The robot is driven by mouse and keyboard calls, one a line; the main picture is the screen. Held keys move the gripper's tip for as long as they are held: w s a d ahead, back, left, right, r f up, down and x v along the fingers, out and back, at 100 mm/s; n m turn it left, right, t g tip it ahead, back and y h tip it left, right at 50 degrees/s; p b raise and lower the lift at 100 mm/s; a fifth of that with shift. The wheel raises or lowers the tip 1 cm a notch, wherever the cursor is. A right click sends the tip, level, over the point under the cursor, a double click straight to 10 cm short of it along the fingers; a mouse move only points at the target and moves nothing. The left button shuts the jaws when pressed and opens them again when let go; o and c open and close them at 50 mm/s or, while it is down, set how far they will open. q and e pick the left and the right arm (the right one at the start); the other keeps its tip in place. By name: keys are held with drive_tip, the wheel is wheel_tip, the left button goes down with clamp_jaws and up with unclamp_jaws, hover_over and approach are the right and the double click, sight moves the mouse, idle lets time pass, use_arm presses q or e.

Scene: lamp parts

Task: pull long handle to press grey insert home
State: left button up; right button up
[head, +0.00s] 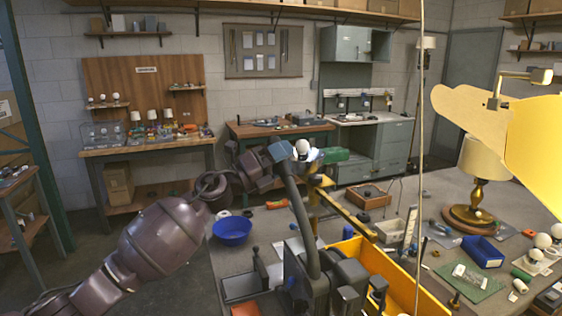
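A bench press (330,275) stands at the near edge of the table, with a long curved grey handle (298,215) rising from it. My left gripper (281,153) is at the top of this handle. Its fingers overlap the handle end and small parts behind, so I cannot tell whether they are closed on it. I cannot pick out the grey insert; the press's working area is partly hidden by its own body and the handle. My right gripper does not show.
A yellow bin (398,285) stands right of the press, and a blue bowl (232,231) left of it. A brass lamp (479,185), a blue tray (482,252) and a green mat (468,282) lie further right. A large yellow shape fills the upper right.

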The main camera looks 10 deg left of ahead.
use_arm(q)
drive_tip(key=shift+f, duration=0.1)
drive_tip(key=shift+s+a+f, duration=0.15)
drive_tip(key=shift+a+f, duration=0.1)
drive_tip(key=shift+a, duration=0.1)
drive_tip(key=b+v, duration=0.2)
drive_tip(key=v, duration=0.7)
drive_tip(key=shift+s+a, duration=0.3)
